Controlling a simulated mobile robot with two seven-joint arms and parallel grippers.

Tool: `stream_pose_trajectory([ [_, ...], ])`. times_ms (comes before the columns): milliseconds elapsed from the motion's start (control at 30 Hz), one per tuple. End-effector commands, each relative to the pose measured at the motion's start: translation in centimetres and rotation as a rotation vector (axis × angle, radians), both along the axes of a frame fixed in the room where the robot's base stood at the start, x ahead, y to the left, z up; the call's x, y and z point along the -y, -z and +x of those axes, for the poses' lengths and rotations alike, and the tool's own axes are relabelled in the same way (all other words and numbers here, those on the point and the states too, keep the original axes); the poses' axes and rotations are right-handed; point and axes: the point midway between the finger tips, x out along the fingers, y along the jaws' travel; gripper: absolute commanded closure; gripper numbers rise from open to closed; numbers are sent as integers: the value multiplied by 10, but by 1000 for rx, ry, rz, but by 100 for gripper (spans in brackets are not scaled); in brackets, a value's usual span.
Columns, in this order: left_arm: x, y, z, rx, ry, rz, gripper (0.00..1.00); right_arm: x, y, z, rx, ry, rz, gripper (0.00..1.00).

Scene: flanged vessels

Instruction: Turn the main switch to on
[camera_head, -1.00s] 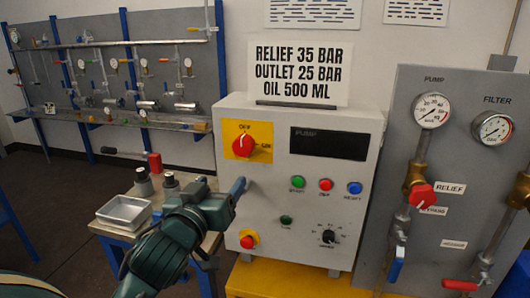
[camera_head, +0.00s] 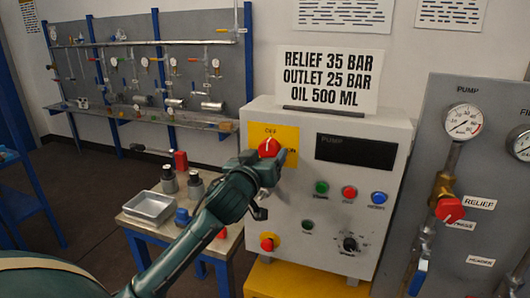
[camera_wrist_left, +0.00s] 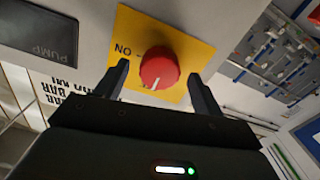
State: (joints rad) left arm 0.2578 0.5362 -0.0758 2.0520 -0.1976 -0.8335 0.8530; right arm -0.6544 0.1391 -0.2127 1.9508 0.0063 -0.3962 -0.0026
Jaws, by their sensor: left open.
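The main switch is a red round knob (camera_head: 268,147) on a yellow plate (camera_head: 285,133) at the upper left of the pump control box. OFF is marked above it and ON to its right. In the left wrist view the picture is upside down; the knob (camera_wrist_left: 160,68) shows its white line pointing toward the bottom, the OFF side. My left gripper (camera_head: 264,158) is open in front of the plate. In the left wrist view its fingers (camera_wrist_left: 158,78) stand on either side of the knob with gaps; contact is not visible. My right gripper is not in view.
The control box (camera_head: 325,230) also has green, red and blue buttons, a black dial (camera_head: 350,244) and a red stop button (camera_head: 269,242). A relief valve panel (camera_head: 470,120) stands at right. A small table with a metal tray (camera_head: 151,206) is at left.

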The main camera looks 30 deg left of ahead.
Motion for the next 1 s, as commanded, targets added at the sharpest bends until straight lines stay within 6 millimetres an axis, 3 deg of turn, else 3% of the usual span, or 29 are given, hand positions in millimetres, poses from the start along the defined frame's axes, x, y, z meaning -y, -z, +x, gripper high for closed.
stream_pose_trajectory([
  [367,-1,1,5,0,0,1,32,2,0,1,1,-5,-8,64],
  [900,-1,1,5,0,-1,1,76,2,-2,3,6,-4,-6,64],
  [1000,-1,1,5,-2,-1,2,76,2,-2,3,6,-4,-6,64],
])
